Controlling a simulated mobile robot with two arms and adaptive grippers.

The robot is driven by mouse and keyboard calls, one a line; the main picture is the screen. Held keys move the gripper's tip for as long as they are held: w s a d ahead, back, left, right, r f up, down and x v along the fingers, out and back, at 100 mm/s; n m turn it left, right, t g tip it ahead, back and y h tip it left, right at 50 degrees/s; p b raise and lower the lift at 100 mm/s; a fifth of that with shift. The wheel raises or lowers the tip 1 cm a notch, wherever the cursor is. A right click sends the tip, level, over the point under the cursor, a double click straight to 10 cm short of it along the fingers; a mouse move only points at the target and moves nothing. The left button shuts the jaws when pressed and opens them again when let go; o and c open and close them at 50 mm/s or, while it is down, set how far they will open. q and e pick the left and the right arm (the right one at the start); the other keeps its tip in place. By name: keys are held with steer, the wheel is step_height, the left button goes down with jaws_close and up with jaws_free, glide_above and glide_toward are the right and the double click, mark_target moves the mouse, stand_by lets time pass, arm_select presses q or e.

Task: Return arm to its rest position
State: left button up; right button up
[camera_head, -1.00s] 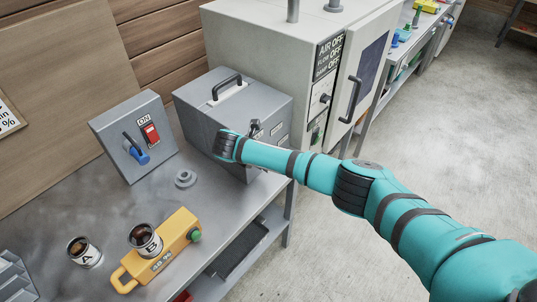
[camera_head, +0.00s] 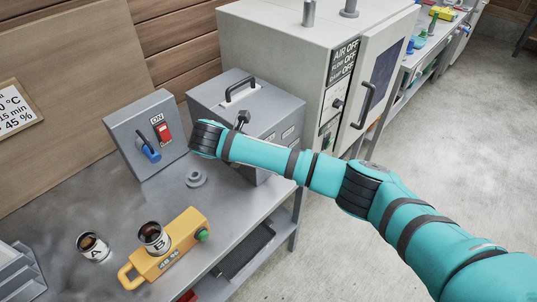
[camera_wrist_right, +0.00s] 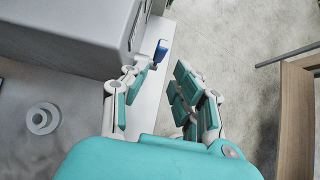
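My right arm (camera_head: 400,210) reaches in from the right in the head view, teal with dark bands. Its wrist end is in front of the grey box with a top handle (camera_head: 240,88). My right gripper (camera_head: 243,120) is mostly hidden behind the wrist there. In the right wrist view my right gripper (camera_wrist_right: 168,78) has its fingers apart with nothing held between them. A small blue part (camera_wrist_right: 161,50) shows just beyond the left finger, beside a grey housing (camera_wrist_right: 75,35). My left gripper is in neither view.
A grey switch box (camera_head: 135,130) with a blue-tipped lever stands left of the wrist. A yellow device (camera_head: 185,238) carries cup B (camera_head: 153,240); cup A (camera_head: 93,248) stands beside it. A tall cabinet (camera_head: 280,60) is behind. Floor at right is clear.

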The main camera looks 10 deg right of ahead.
steer(key=shift+s+a+r, duration=0.15)
steer(key=shift+r, duration=0.1)
stand_by(0.3)
